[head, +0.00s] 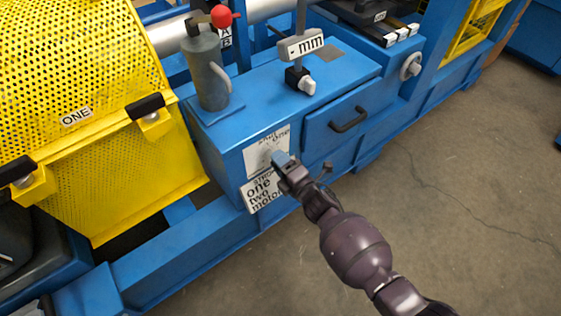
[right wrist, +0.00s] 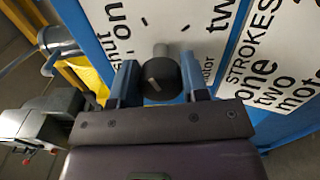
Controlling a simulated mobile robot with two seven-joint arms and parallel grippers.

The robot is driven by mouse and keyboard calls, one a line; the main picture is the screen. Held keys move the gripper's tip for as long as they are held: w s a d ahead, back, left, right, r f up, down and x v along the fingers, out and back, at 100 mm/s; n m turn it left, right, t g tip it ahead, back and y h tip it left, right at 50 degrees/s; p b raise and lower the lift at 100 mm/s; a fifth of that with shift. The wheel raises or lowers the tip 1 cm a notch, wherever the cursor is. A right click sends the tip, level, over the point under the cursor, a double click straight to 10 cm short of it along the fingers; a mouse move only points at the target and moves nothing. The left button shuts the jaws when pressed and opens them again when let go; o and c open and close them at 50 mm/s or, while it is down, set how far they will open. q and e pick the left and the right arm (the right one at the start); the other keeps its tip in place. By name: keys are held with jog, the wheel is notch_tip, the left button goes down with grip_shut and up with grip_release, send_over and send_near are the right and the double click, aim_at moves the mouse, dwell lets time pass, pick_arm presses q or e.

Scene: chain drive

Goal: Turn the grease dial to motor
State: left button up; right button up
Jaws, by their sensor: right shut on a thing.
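The grease dial is a dark round knob (right wrist: 161,80) with a short white line, on a white label plate (right wrist: 165,20) in the right wrist view. The line slants to the upper left in that view; I cannot tell surely which word it marks. Parts of "one", "two" and "motor" show around the knob. In the head view the plate (head: 258,158) is on the front of the blue cabinet, and my right gripper (head: 282,160) covers the dial. My right gripper (right wrist: 163,84) is shut on the dial, one finger on each side. My left gripper does not show.
A "STROKES one two motor" sign (head: 263,191) hangs just below the plate. A drawer handle (head: 349,120) sticks out to the right. A grey pump with a red ball (head: 205,70) stands on top. A yellow mesh guard (head: 75,90) is at left. The floor at right is clear.

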jog(key=m, duration=0.7)
jog(key=shift+p, duration=0.35)
jog(key=m, duration=0.4)
jog(key=shift+f, duration=0.1)
jog(key=m, duration=0.3)
jog(key=shift+a+m, duration=0.1)
jog(key=shift+m, duration=0.2)
jog(key=m, duration=0.6)
jog(key=shift+s+a+f, duration=0.1)
jog(key=shift+s+f, duration=0.05)
jog(key=m, duration=0.4)
jog(key=shift+m+b, duration=0.3)
jog(key=shift+a+m, duration=0.1)
jog(key=shift+m, duration=1.2)
